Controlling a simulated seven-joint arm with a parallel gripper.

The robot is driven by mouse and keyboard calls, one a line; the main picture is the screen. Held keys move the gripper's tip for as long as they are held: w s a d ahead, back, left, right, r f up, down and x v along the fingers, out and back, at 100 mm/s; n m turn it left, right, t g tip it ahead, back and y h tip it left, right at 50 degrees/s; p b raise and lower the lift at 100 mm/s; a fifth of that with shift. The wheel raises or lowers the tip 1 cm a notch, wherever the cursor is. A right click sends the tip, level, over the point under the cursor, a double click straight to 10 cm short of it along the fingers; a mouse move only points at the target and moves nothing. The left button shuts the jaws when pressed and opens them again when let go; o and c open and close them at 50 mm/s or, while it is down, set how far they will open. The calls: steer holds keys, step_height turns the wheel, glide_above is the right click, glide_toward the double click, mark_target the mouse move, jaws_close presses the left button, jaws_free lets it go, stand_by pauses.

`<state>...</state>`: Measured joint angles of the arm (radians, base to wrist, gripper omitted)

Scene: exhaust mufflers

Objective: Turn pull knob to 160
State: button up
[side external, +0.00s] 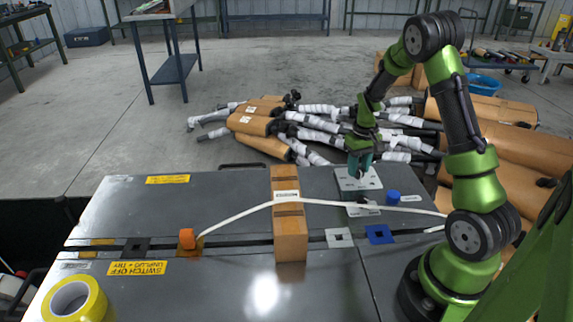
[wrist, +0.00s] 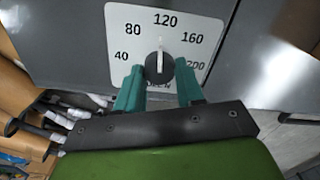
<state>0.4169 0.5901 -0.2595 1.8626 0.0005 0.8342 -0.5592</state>
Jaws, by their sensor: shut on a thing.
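The pull knob (wrist: 160,69) is round and black with a white pointer line. It sits on a light dial plate (wrist: 125,18) marked 40, 80, 120, 160 and 200. The pointer stands upright in the wrist view, at about 120; the 160 mark is up and to the right of it. My gripper (wrist: 159,77) has its two teal fingers on either side of the knob and is shut on it. In the side external view my gripper (side external: 360,163) reaches down onto the dial plate (side external: 349,182), and the knob is mostly hidden there.
A blue knob (side external: 393,197) stands right of the plate on the grey bench top (side external: 130,205). Wrapped mufflers (side external: 255,125) are piled behind.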

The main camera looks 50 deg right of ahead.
mark_target(360, 169)
steer(key=m, duration=0.5)
steer(key=shift+d+m, duration=0.1)
steer(key=shift+m, duration=0.2)
steer(key=shift+s+m, duration=0.1)
steer(key=shift+m, duration=2.1)
steer(key=o, duration=1)
steer(key=shift+o, duration=0.2)
step_height(360, 169, up, 17)
